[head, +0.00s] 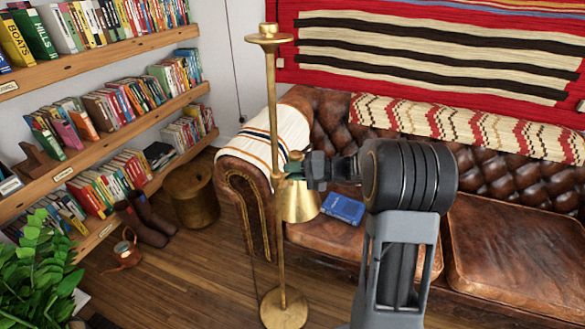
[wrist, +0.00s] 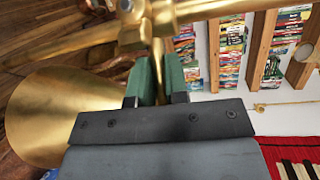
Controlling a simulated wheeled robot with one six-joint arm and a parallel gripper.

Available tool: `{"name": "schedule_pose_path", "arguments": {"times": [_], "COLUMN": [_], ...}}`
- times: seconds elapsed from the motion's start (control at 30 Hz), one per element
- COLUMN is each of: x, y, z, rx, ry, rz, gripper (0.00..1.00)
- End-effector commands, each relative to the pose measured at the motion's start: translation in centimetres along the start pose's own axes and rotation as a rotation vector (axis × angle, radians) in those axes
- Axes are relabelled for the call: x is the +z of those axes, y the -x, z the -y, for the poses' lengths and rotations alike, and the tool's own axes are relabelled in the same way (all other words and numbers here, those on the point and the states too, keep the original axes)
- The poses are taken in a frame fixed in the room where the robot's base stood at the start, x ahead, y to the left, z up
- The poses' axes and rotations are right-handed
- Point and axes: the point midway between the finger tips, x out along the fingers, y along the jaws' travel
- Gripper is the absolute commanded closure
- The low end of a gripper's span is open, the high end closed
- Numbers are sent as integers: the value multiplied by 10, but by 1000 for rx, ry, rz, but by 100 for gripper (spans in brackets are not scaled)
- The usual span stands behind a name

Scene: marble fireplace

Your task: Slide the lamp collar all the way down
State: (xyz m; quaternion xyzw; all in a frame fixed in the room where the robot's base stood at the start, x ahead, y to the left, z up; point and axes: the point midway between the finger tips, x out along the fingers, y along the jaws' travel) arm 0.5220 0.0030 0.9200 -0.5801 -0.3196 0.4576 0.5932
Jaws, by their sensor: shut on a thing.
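A brass floor lamp has a thin upright pole (head: 272,100) with a round base (head: 283,309) on the wood floor. Its lamp collar (head: 279,183) sits partway down the pole, with clear pole below it. The bell-shaped brass shade (head: 300,204) hangs beside the pole at the collar's height. My gripper (head: 288,176) comes in from the right, shut at the collar. In the wrist view, the green fingers of my gripper (wrist: 160,78) close around a short brass part of the collar (wrist: 163,18). The shade (wrist: 45,115) fills the left side there. The exact contact is partly hidden.
A brown leather sofa (head: 480,235) with a blue book (head: 343,208) on its seat stands close behind the lamp. A green plant (head: 35,260) fills the lower left corner. Floor is clear left of the base.

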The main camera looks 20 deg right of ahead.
Motion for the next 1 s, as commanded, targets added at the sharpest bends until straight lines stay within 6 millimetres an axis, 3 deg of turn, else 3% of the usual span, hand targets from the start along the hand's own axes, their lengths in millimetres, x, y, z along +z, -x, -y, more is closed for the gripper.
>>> {"name": "schedule_pose_path", "arguments": {"times": [0.03, 0.2, 0.33, 0.7, 0.73, 1.0], "x": [-3, -7, -9, -8, -8, -8], "y": [-4, -9, -11, -11, -11, -11], "z": [-30, -62, -72, -75, -76, -74], "rx": [1, 1, 1, 7, 7, 4], "ry": [-3, -2, -2, -7, -7, -5], "rz": [1, 1, 1, 1, 1, 1], "gripper": [100, 100, 100, 100, 84, 60]}}
